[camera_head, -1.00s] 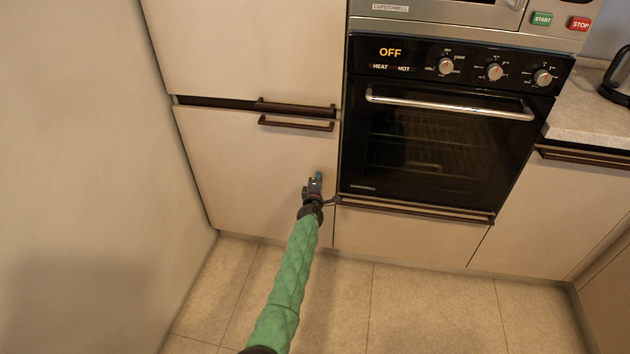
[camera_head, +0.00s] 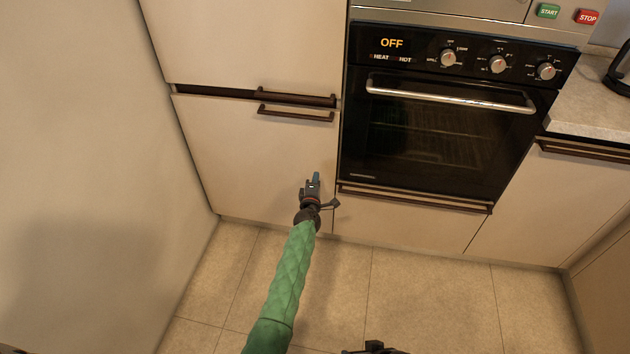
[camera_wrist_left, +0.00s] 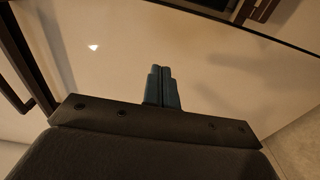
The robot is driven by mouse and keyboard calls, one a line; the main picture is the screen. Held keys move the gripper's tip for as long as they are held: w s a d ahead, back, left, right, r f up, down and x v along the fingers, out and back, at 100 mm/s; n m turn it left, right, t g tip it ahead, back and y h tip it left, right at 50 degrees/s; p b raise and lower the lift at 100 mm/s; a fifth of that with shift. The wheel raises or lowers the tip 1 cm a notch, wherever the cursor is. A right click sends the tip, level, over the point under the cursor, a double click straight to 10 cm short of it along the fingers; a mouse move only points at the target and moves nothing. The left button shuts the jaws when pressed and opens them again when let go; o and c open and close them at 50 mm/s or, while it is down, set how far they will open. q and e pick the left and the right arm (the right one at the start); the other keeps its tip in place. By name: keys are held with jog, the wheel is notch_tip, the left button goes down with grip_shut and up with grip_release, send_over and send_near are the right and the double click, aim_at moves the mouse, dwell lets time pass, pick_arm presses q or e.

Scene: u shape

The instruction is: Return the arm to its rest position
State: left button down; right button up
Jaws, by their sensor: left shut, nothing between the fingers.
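My left gripper (camera_head: 315,182) is at the end of the green-sleeved arm, which reaches forward from the bottom of the head view. It appears in front of the lower cabinet door (camera_head: 240,165), left of the oven. In the left wrist view its two blue-grey fingers (camera_wrist_left: 162,85) are together with nothing between them. Pale cabinet fronts fill the view behind them. A small dark part of mine shows at the bottom edge of the head view; I cannot make out a right gripper there.
The oven (camera_head: 430,135) is closed and its display reads OFF. Dark handles (camera_head: 295,111) stick out from the cabinet doors. A drawer handle (camera_head: 415,200) runs below the oven. A plain wall (camera_head: 80,180) stands on the left. The tiled floor (camera_head: 420,300) is clear in front.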

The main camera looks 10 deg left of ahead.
pick_arm(q)
jog(key=shift+s, duration=0.75)
pick_arm(e)
jog(key=shift+s+d+r, duration=0.1)
jog(key=shift+s+r, duration=0.15)
jog(key=shift+r, duration=0.8)
